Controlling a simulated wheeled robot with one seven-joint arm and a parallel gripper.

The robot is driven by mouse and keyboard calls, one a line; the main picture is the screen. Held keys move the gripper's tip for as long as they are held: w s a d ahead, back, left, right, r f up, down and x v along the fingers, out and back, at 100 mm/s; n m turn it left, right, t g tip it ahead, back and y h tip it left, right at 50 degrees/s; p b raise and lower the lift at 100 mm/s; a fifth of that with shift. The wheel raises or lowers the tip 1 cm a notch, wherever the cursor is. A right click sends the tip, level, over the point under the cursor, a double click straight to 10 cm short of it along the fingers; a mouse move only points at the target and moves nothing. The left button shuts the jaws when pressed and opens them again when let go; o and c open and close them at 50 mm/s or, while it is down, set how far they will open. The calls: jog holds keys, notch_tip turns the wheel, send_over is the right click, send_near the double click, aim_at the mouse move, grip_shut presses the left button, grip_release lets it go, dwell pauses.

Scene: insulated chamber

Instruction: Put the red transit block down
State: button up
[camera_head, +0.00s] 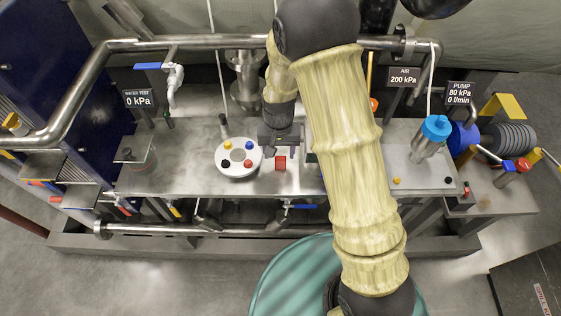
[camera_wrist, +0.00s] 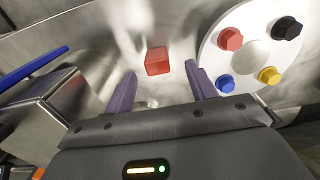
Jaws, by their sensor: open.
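The red transit block (camera_head: 280,162) rests on the metal bench top, just right of the round white plate. In the wrist view the red block (camera_wrist: 158,61) lies on the shiny surface beyond the fingertips, roughly midway between them. My gripper (camera_head: 281,146) is above the bench, close to the block. In the wrist view my gripper (camera_wrist: 157,82) is open, with its two purple-grey fingers apart and nothing between them. The fingers look clear of the block, though the exact height gap cannot be told.
The round white plate (camera_head: 238,171) carries several coloured knobs; it also shows in the wrist view (camera_wrist: 253,52). A blue-capped cylinder (camera_head: 432,140) stands on a plate at the right. A pipe (camera_head: 215,42) runs along the back. Bare bench lies left of the round plate.

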aim_at(281, 157)
jog(key=shift+f, duration=0.15)
jog(key=shift+w+d+f+p, duration=0.15)
jog(key=shift+f+p, duration=0.05)
jog(key=shift+f, duration=1.1)
jog(key=shift+w+d+f+p, duration=0.1)
jog(key=shift+f+p, duration=0.1)
jog(key=shift+f, duration=1.1)
jog(key=c, duration=1.1)
notch_tip(281, 157, up, 10)
jog(key=shift+r+b, duration=0.1)
jog(key=shift+b, duration=0.25)
